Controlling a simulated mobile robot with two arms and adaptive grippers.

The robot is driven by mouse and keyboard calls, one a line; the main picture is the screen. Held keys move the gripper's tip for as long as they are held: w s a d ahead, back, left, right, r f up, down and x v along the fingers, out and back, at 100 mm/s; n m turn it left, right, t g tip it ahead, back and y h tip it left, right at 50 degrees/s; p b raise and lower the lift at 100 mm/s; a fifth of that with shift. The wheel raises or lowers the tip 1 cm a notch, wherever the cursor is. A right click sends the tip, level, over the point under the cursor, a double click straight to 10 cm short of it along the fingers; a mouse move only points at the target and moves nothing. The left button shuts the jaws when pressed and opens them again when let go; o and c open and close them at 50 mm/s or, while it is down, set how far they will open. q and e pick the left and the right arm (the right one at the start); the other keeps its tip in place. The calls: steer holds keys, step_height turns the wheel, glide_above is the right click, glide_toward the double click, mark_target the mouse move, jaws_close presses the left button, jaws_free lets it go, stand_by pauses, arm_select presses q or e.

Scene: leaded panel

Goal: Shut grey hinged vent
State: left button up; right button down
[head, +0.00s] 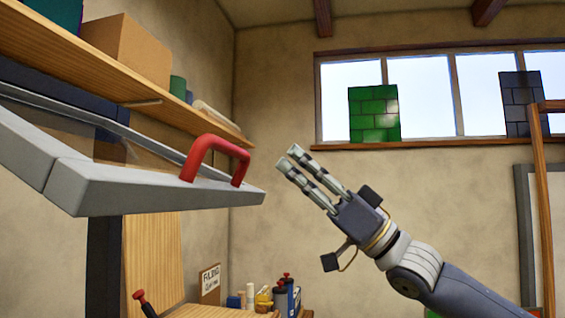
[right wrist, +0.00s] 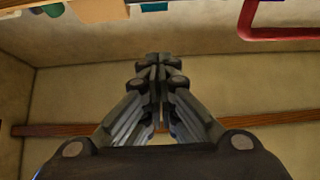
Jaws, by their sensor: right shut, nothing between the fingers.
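The grey hinged vent (head: 140,190) sticks out at the left of the head view, its flap swung out from its frame and standing open. A red handle (head: 214,142) is fixed on the flap near its right end. The red handle also shows at the top right of the right wrist view (right wrist: 247,22). My right gripper (head: 288,157) is just right of the flap's end, apart from handle and flap. Its fingers are together and empty, as the right wrist view also shows (right wrist: 157,62). My left gripper is not in view.
A wooden shelf (head: 60,45) with a cardboard box (head: 127,48) runs above the vent. A bench below holds bottles and jars (head: 280,298). A window (head: 425,95) with green (head: 374,113) and dark panels is behind. A wooden upright (head: 543,210) stands at right.

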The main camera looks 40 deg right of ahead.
steer(key=f, duration=0.1)
steer(key=w+a+f+p, duration=0.1)
steer(key=w+f+p, duration=0.1)
steer(key=shift+a, duration=0.25)
steer(key=shift+s+r, duration=0.1)
stand_by(0.4)
